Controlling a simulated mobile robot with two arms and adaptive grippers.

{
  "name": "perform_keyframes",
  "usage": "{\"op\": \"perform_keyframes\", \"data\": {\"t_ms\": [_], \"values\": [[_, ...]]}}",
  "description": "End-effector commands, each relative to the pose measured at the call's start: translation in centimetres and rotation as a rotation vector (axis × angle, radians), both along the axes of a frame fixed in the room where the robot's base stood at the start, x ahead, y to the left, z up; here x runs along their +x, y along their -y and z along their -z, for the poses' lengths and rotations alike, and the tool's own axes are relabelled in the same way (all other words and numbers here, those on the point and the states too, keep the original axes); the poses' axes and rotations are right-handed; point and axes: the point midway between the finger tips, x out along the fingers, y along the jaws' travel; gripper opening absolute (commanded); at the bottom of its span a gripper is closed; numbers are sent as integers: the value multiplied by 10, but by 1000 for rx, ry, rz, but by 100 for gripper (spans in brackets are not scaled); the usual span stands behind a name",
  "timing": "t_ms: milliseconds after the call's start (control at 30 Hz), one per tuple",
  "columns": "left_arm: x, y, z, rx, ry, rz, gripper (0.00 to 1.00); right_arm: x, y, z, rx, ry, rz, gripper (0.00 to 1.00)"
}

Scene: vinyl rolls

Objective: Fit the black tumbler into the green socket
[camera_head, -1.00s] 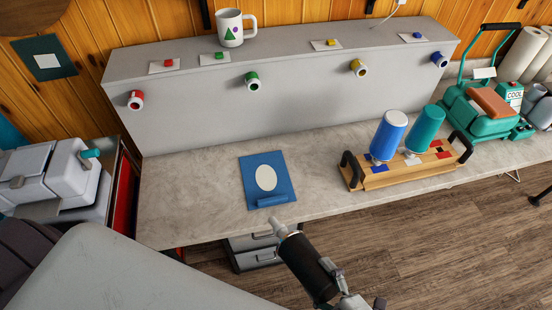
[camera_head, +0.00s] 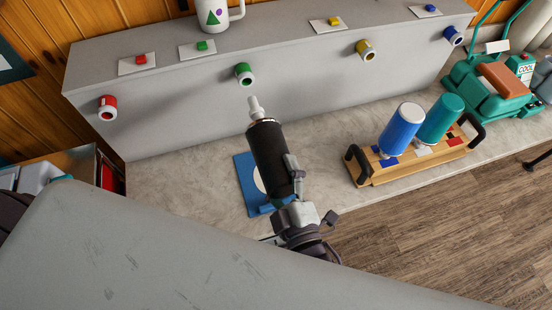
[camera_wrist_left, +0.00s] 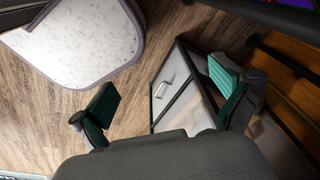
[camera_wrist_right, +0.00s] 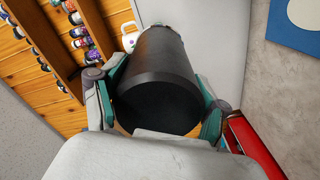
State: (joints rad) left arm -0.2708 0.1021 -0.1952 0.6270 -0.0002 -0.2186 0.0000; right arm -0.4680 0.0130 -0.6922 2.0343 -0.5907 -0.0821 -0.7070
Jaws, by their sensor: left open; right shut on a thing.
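My right gripper (camera_head: 292,178) is shut on the black tumbler (camera_head: 267,157) and holds it above the bench, its white narrow end pointing up at the grey panel. In the right wrist view the tumbler (camera_wrist_right: 160,80) fills the space between the fingers (camera_wrist_right: 157,105). The green socket (camera_head: 244,75) sticks out of the panel's front face, just beyond the tumbler's white tip. A gap seems to show between tip and socket. My left gripper (camera_wrist_left: 165,105) is open and empty in the left wrist view, above the floor; it is not in the head view.
Red (camera_head: 108,108), yellow (camera_head: 366,50) and blue (camera_head: 453,36) sockets sit along the same panel. A blue mat (camera_head: 245,179) lies under the tumbler. A wooden rack (camera_head: 400,167) with blue (camera_head: 402,130) and teal (camera_head: 440,118) tumblers stands right. A mug (camera_head: 218,14) stands on the panel's top.

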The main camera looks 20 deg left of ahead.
Motion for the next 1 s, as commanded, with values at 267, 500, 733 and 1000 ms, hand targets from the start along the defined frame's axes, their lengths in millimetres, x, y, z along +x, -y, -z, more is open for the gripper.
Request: {"op": "perform_keyframes", "data": {"t_ms": [267,500,733,1000], "values": [[-46,27,2,-31,-64,-2,100,0,1,-1,2,2,-1,4],[-41,22,-1,-25,-58,1,100,6,-1,0,2,3,1,4],[-15,16,-6,-19,-17,-3,100,25,-14,0,3,3,0,4],[-25,15,-5,-18,-32,-3,100,42,-25,1,3,3,1,4]]}}
